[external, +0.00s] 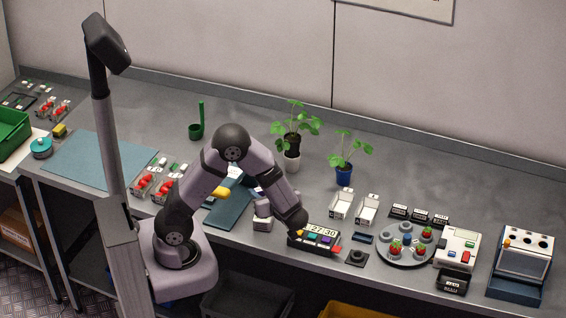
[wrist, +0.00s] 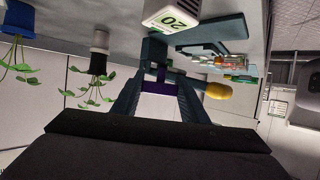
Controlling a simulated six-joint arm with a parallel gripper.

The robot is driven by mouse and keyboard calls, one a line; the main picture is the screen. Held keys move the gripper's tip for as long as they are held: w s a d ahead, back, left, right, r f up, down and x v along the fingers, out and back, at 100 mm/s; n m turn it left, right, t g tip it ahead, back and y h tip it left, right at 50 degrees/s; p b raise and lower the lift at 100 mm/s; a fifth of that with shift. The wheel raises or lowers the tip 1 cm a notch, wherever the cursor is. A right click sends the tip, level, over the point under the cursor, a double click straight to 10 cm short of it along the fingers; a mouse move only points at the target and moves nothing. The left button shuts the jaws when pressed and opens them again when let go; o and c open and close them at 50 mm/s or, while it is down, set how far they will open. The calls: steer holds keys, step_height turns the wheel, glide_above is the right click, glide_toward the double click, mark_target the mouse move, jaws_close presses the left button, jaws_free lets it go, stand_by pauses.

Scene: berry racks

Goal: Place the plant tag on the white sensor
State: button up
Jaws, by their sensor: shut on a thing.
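My gripper (wrist: 159,80) is shut on a small purple piece, which I take to be the plant tag (wrist: 158,84). The piece sits between the dark fingers, partly hidden by them. In the wrist view the picture is upside down, and a white box marked 02 (wrist: 172,13), likely the white sensor, stands close to the fingertips near the top. In the external view a small white box (external: 262,223) stands below my forearm, near the front table edge. There my gripper is mostly hidden behind the forearm. I cannot tell whether the tag touches the sensor.
A dark teal stand (external: 227,214) lies left of the white box, with a yellow knob-like thing (external: 220,193) close by. Two potted plants (external: 345,176) (external: 291,160) stand behind. A dark display box (external: 315,240) is at the right. Berry racks (external: 157,180) stand left.

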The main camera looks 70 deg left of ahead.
steer(key=shift+f, duration=2.95)
steer(key=shift+f, duration=0.2)
steer(key=o, duration=1)
steer(key=shift+r, duration=0.1)
